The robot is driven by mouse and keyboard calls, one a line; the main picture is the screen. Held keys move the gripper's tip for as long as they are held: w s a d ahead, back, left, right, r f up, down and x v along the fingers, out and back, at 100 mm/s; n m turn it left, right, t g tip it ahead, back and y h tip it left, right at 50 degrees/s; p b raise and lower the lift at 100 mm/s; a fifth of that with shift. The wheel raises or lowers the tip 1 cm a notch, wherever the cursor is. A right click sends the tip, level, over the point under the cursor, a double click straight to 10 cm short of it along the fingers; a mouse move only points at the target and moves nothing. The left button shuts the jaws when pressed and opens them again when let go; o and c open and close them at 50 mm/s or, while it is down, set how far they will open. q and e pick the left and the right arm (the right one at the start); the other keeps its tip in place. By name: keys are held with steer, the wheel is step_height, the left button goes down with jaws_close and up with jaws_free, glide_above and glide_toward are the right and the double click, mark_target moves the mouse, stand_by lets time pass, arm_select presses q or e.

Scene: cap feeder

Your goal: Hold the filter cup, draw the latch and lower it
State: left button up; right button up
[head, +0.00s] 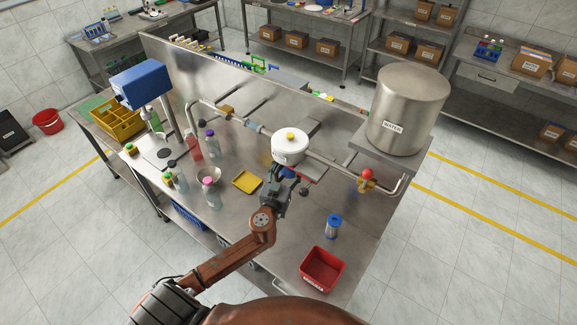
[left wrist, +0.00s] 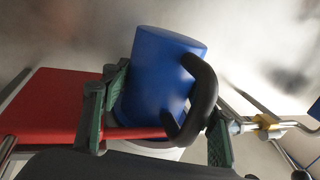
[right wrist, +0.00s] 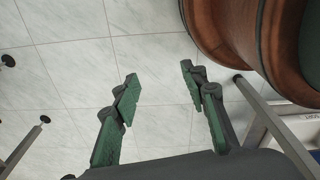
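The white filter housing (head: 290,148) with a yellow knob sits in the pipe line near the middle of the bench. The blue filter cup (left wrist: 155,80) has a black handle (left wrist: 205,90) and is partly visible below the housing in the head view (head: 288,172). My left gripper (head: 275,178) is at the cup, with its fingers on either side of it in the left wrist view. The handle hides the right fingertip, so firm contact is unclear. A red plate (left wrist: 60,115) is beside the cup; I cannot make out a separate latch. My right gripper (right wrist: 160,85) is open and empty above the floor.
A steel water tank (head: 408,110) stands at the right, with a red-knobbed valve (head: 367,175) before it. A red bin (head: 322,268), a blue-lidded canister (head: 333,226) and a yellow tray (head: 246,181) are on the bench. Bottles stand at the left.

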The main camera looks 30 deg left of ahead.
arm_select(q)
steer(key=c, duration=0.6)
steer(key=shift+c, duration=0.4)
arm_select(e)
steer(key=shift+d, duration=0.2)
steer(key=shift+c, duration=0.3)
steer(key=w+a+r+n+t+y, duration=0.1)
steer(key=w+a+r+n+t, duration=0.2)
steer(key=w, duration=0.9)
steer(key=w+a+r+n+t, duration=0.15)
steer(key=w+a+r, duration=0.4)
steer(key=w, duration=0.65)
steer(key=w+a+r+n+t+y, duration=0.25)
steer(key=w+a+r+n, duration=0.45)
steer(key=w+a+r, duration=1)
steer(key=w+a+r+n+t, duration=0.2)
steer(key=w+a+r, duration=0.35)
steer(key=r, duration=0.45)
steer(key=n+t+y, duration=0.3)
steer(key=n+y, duration=0.4)
steer(key=y, duration=0.2)
glide_toward(304, 192)
steer(key=shift+m+t+h, duration=0.3)
steer(key=shift+m+h, duration=0.05)
steer(key=x, duration=0.7)
steer(key=f+x, duration=0.1)
steer(key=x, duration=0.3)
steer(key=shift+s+f, duration=0.1)
